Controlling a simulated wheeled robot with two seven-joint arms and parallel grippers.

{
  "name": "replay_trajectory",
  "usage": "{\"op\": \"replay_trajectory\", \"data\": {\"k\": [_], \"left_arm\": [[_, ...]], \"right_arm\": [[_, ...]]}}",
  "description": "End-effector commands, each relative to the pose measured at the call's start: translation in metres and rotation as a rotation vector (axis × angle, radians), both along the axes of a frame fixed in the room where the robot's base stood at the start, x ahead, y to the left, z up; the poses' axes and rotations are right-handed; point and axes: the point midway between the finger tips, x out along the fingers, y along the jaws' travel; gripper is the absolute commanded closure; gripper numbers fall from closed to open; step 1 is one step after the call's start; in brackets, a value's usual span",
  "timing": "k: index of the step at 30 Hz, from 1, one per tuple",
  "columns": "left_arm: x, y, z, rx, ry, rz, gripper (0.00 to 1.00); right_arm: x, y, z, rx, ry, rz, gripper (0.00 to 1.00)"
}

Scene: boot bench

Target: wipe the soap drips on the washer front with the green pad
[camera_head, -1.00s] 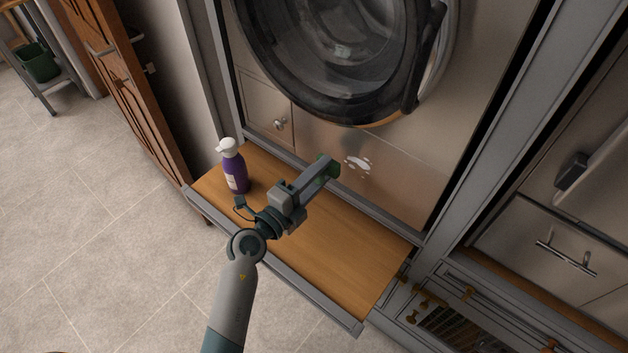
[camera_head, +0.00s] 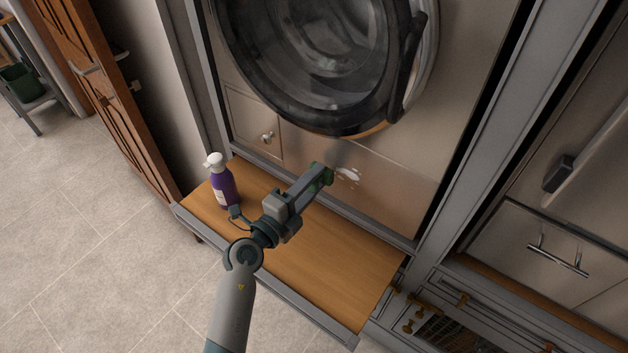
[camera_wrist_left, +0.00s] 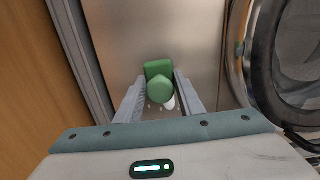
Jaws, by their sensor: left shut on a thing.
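My left gripper (camera_head: 318,178) is shut on the green pad (camera_wrist_left: 159,82), which shows between its fingers in the left wrist view. In the head view only a small green part of the pad (camera_head: 328,176) shows at the fingertips. The white soap drips (camera_head: 349,175) are on the washer front (camera_head: 385,183), just right of the pad. In the left wrist view part of the soap (camera_wrist_left: 170,103) shows beside the pad's round grip. I cannot tell whether the pad touches the front. My right gripper is not in view.
A purple bottle with a white pump (camera_head: 223,184) stands at the left end of the wooden pull-out shelf (camera_head: 300,255), near my left arm. The round washer door (camera_head: 330,65) is above the drips. A drawer front with a handle (camera_head: 558,260) is at the right.

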Motion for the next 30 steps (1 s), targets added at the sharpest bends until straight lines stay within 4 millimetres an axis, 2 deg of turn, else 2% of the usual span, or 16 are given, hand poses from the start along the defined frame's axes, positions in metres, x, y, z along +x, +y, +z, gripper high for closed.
{"op": "replay_trajectory", "data": {"k": [30], "left_arm": [[0.013,-0.010,0.000,-0.001,0.001,0.000,0.83]], "right_arm": [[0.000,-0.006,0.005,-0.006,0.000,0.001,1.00]]}}
